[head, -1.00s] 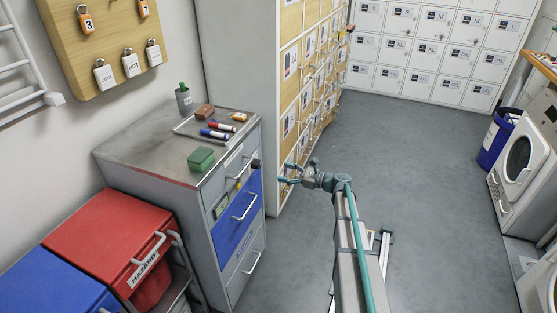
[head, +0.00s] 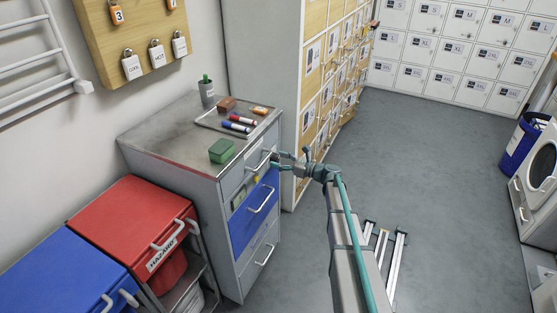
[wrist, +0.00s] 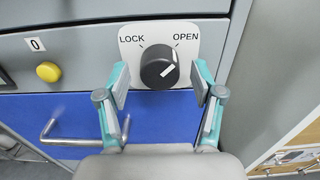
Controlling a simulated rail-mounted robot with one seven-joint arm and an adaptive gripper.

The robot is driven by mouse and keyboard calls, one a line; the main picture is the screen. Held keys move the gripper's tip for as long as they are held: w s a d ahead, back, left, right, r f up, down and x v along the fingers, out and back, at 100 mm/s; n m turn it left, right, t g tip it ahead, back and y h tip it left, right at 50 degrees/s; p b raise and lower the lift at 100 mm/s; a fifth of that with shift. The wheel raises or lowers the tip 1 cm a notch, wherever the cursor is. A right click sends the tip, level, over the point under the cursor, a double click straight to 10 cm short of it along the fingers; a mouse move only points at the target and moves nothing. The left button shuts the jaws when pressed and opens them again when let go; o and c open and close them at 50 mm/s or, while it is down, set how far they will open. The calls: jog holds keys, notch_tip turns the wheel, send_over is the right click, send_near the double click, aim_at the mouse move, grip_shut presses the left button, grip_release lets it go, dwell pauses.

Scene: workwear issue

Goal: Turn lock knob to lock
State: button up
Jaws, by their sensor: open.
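The lock knob (wrist: 159,67) is a round black dial on a white plate (wrist: 132,45) marked LOCK at left and OPEN at right. Its white pointer line is tilted up and right, towards OPEN. The plate is on the front of the grey drawer cabinet (head: 228,200), near its top right corner. My gripper (wrist: 159,85) is open, with one teal and grey finger on each side of the knob. Whether the fingertips touch the knob I cannot tell. In the head view my gripper (head: 283,161) is at the cabinet's front right edge and hides the knob.
A blue drawer (wrist: 75,118) with a metal handle (wrist: 85,140) lies below the knob. A yellow button (wrist: 48,72) is left of it. Wooden lockers (head: 325,90) stand right of the cabinet. A green box (head: 222,150) and markers (head: 237,127) lie on top.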

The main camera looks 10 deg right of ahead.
jog(key=shift+w+a, duration=0.2)
jog(key=shift+a, duration=0.05)
jog(key=c, duration=1.2)
jog(key=shift+o, duration=0.3)
